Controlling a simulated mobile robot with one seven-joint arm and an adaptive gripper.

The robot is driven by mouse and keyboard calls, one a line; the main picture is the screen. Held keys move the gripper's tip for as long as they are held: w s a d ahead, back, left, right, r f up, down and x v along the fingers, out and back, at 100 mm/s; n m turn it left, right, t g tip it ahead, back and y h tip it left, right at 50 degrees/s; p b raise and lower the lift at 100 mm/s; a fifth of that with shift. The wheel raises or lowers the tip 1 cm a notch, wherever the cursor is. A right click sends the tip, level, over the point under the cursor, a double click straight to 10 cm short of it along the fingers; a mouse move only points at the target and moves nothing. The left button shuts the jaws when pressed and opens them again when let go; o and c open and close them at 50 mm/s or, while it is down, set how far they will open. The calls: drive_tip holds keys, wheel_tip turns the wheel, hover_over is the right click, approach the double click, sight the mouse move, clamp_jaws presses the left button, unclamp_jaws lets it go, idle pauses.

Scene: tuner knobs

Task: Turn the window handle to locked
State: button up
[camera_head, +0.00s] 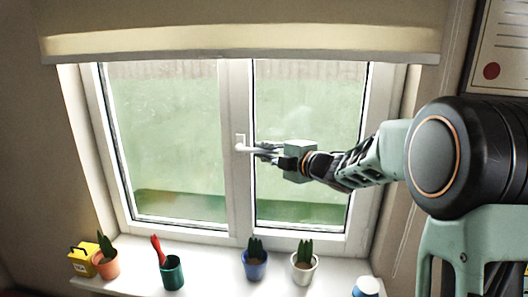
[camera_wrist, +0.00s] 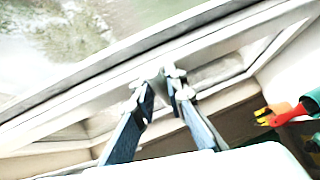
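The white window handle (camera_head: 243,148) is on the central frame post in the head view. Its lever lies about level and points right. My gripper (camera_head: 262,151) comes from the right, with its fingertips at or very near the lever's free end; contact cannot be made out. In the wrist view, the two blue fingers of my gripper (camera_wrist: 159,86) stand apart with a gap between their tips. I cannot clearly pick out the handle there, and I see nothing firmly clamped.
Below, the sill (camera_head: 215,281) holds a yellow box (camera_head: 83,262), an orange pot (camera_head: 107,267), a green cup (camera_head: 172,273) with a red item, a blue pot (camera_head: 255,267) and a white pot (camera_head: 304,270). A blind (camera_head: 240,40) hangs above. The space before the left pane is free.

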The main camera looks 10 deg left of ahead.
clamp_jaws()
drive_tip(key=shift+f, duration=0.15)
